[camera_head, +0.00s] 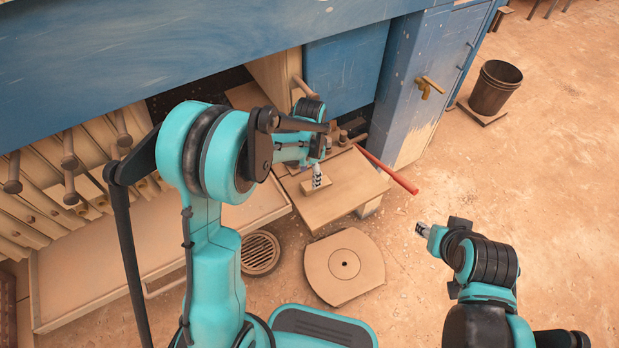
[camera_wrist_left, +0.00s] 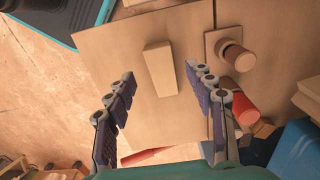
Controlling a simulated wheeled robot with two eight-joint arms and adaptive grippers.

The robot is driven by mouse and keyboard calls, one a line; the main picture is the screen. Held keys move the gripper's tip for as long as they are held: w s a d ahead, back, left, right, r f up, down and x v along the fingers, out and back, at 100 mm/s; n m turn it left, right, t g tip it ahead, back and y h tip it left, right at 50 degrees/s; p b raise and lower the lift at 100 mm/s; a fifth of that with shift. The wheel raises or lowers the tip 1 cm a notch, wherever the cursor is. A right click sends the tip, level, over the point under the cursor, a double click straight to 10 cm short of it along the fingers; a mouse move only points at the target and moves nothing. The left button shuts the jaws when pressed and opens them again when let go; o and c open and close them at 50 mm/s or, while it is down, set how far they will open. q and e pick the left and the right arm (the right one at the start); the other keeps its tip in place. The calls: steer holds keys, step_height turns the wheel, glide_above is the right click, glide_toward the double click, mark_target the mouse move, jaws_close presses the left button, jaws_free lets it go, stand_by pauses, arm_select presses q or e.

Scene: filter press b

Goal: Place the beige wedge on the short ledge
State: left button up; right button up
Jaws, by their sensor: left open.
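The beige wedge (camera_wrist_left: 160,68) lies on a flat beige board (camera_wrist_left: 115,65) in the left wrist view, apart from both fingers. The same board (camera_head: 357,184) shows in the head view, jutting from the press; I cannot tell whether it is the short ledge.
A red bar (camera_head: 388,170) sticks out past the board's back right edge. A knob (camera_wrist_left: 238,58) on a small plate and a red cylinder (camera_wrist_left: 243,108) are right of the wedge. A round-edged plate (camera_head: 345,265) and a drain grate (camera_head: 261,252) are below. A bucket (camera_head: 495,88) stands far right.

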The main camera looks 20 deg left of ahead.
mark_target(310, 185)
arm_select(q)
steer(key=s+a+r+n+t+p, duration=0.1)
steer(key=s+r+n+t, duration=0.1)
steer(key=s+r, duration=0.45)
steer(key=s+a+r+n+t+p, duration=0.1)
steer(key=s+r+n+t, duration=0.15)
steer(key=r, duration=0.75)
steer(key=s+r+n+t, duration=0.1)
steer(key=s+n, duration=0.3)
steer(key=s, duration=0.5)
steer(key=shift+a+t, duration=0.45)
steer(key=shift+t, duration=0.4)
